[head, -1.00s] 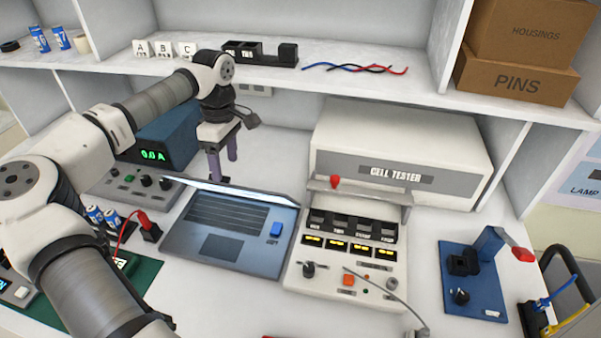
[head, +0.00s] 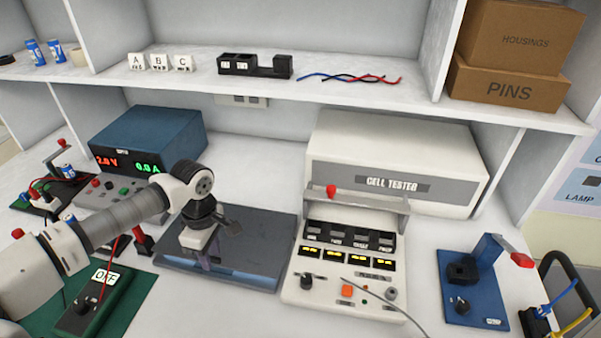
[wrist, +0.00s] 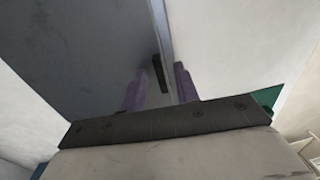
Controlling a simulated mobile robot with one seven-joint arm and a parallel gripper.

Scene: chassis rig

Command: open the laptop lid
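The laptop (head: 262,238) lies on the bench in the head view. Its dark grey lid covers most of the base, and a bluish strip shows along the front edge, so the lid looks low but not fully flat. My gripper (head: 212,258) points down over the left front part of the lid. In the wrist view the lid (wrist: 85,50) fills the left, and its edge runs between the two purple fingers of my gripper (wrist: 160,90). The fingers stand apart with a gap. Whether they touch the lid is unclear. Keyboard and touchpad are hidden.
A cell tester (head: 385,180) stands close to the laptop's right. A blue power supply (head: 150,140) is behind left, and a green board with a switch box (head: 95,300) is front left. A shelf (head: 350,92) hangs above the back. A blue fixture (head: 470,285) is far right.

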